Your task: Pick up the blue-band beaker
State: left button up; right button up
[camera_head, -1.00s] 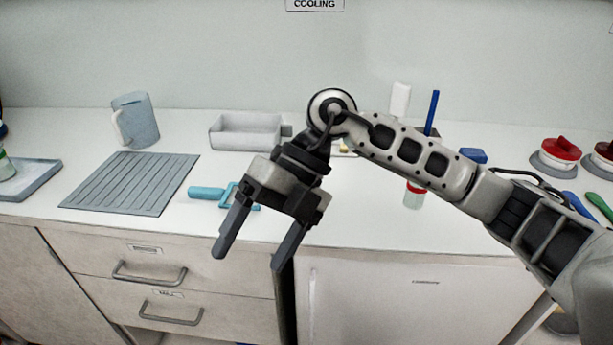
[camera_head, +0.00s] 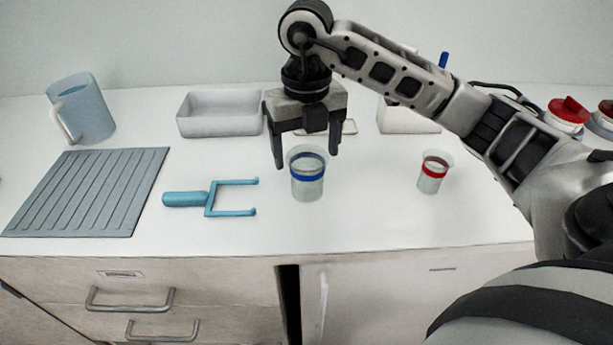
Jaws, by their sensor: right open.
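The blue-band beaker (camera_head: 308,186) stands upright on the white counter, a clear cup with a blue ring around it. My right gripper (camera_head: 306,162) is open and points down at the beaker's top. Its fingers appear to either side of the beaker's rim or just behind it; I cannot tell the exact depth. The gripper holds nothing. My left gripper does not show.
A red-band beaker (camera_head: 434,176) stands to the right. A blue fork-shaped tool (camera_head: 212,199) lies to the left, near a grey ribbed mat (camera_head: 88,190) and a pitcher (camera_head: 88,108). A grey tray (camera_head: 218,118) is behind. The counter's front is clear.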

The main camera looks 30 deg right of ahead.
aim_at(306, 176)
jog(key=shift+f, duration=3.45)
jog(key=c, duration=0.8)
